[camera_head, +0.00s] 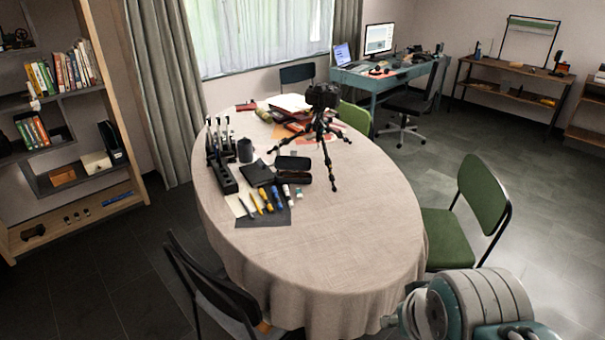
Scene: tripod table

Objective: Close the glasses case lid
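A dark glasses case (294,177) lies on the round-ended table (310,250), near the table's middle. Its lid (293,163) appears to be up and tilted back on the far side, so the case looks open. The case is small here, and I cannot make out its inside. A black camera tripod (320,125) stands on the table just to the right of and behind the case. Part of my arm shows at the bottom right, well apart from the case. My gripper is not in view.
Several markers (262,200) lie in front of the case. A dark notebook (257,173) lies to its left, beside black organizers (222,165). The near half of the table is clear. Green chairs (465,215) stand on the right.

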